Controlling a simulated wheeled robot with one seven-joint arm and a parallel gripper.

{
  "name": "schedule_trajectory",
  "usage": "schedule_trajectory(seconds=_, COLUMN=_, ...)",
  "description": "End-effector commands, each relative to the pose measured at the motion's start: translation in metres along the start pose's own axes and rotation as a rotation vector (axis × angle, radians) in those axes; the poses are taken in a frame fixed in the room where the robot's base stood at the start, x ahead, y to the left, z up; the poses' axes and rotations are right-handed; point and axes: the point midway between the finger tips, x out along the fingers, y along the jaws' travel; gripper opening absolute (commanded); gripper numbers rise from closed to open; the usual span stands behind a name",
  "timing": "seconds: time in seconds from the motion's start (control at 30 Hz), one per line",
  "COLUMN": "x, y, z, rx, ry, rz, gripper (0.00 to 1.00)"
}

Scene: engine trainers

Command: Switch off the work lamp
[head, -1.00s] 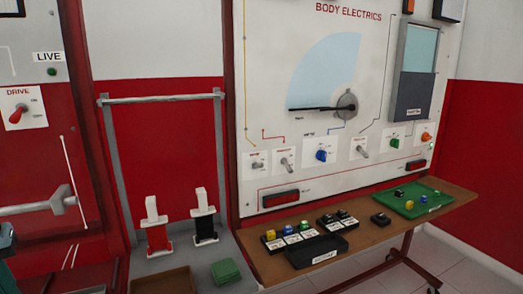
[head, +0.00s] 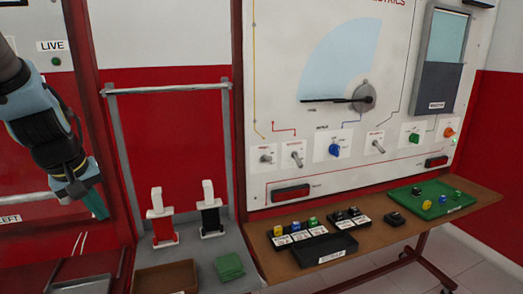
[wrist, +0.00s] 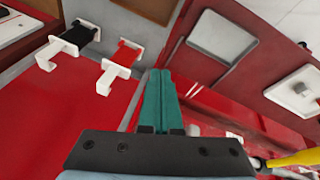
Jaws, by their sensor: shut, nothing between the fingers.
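My gripper (head: 97,204) is at the left of the head view, in front of the left red panel, pointing down. Its teal fingers (wrist: 153,100) are together and empty in the wrist view. No work lamp can be made out for certain. The white electrics board (head: 280,60) carries a row of controls: a left toggle (head: 266,156), a second toggle (head: 297,156), a blue knob (head: 334,150), a third toggle (head: 376,146), a green knob (head: 414,138) and an orange knob (head: 449,132). Their labels are too small to read. My gripper is well left of them, touching none.
A brown shelf (head: 380,248) below the board holds a black tray (head: 325,250), small coloured blocks and a green tray (head: 465,203). A red clamp (head: 162,228) and a black clamp (head: 211,217) stand on a grey bench. A metal bar (head: 165,88) spans above them.

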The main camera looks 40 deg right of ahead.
Motion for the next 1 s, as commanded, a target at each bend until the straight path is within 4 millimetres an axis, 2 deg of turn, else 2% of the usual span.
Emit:
schedule_trajectory(seconds=0.03, x=-0.003, y=0.042, z=-0.012, rx=0.000, ry=0.023, rz=0.052, gripper=0.00)
schedule_trajectory(seconds=0.1, x=-0.007, y=0.095, z=-0.024, rx=-0.023, ry=0.052, rz=0.126, gripper=0.00)
schedule_trajectory(seconds=0.17, x=-0.012, y=0.142, z=-0.030, rx=-0.045, ry=0.071, rz=0.192, gripper=0.00)
schedule_trajectory(seconds=0.2, x=-0.016, y=0.172, z=-0.032, rx=-0.061, ry=0.079, rz=0.234, gripper=0.00)
schedule_trajectory(seconds=0.3, x=-0.029, y=0.243, z=-0.029, rx=-0.096, ry=0.089, rz=0.333, gripper=0.00)
schedule_trajectory(seconds=0.4, x=-0.042, y=0.298, z=-0.019, rx=-0.129, ry=0.087, rz=0.413, gripper=0.00)
schedule_trajectory(seconds=0.43, x=-0.045, y=0.311, z=-0.016, rx=-0.137, ry=0.084, rz=0.432, gripper=0.00)
schedule_trajectory(seconds=0.53, x=-0.055, y=0.344, z=-0.007, rx=-0.159, ry=0.077, rz=0.480, gripper=0.00)
schedule_trajectory(seconds=0.63, x=-0.059, y=0.360, z=-0.002, rx=-0.171, ry=0.073, rz=0.503, gripper=0.00)
schedule_trajectory(seconds=1.0, x=-0.060, y=0.364, z=-0.001, rx=-0.176, ry=0.071, rz=0.510, gripper=0.00)
